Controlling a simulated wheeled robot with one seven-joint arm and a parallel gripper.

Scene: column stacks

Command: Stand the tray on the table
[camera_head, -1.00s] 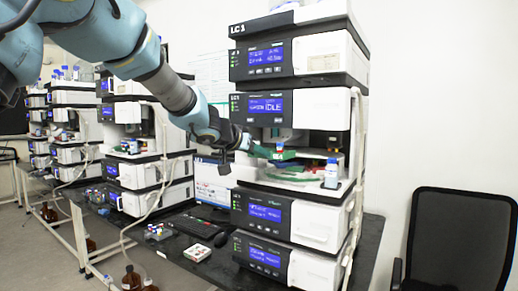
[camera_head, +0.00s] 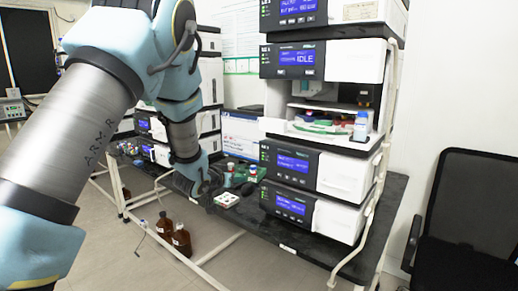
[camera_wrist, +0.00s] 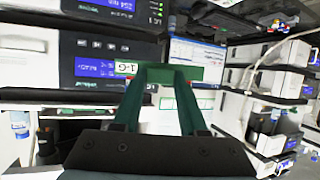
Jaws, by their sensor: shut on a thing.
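The green tray (camera_head: 237,180) is in my gripper (camera_head: 213,187), low over the dark table (camera_head: 300,238) in the head view, in front of the tall instrument stack. Small vials seem to stand on it, one with a red cap. I cannot tell whether the tray touches the table.
The instrument stack (camera_head: 320,168) stands to the right; green sectors (camera_head: 322,127) and a small bottle (camera_head: 361,126) are in its open bay. Brown bottles (camera_head: 181,241) stand below. A black chair (camera_head: 468,215) is at right.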

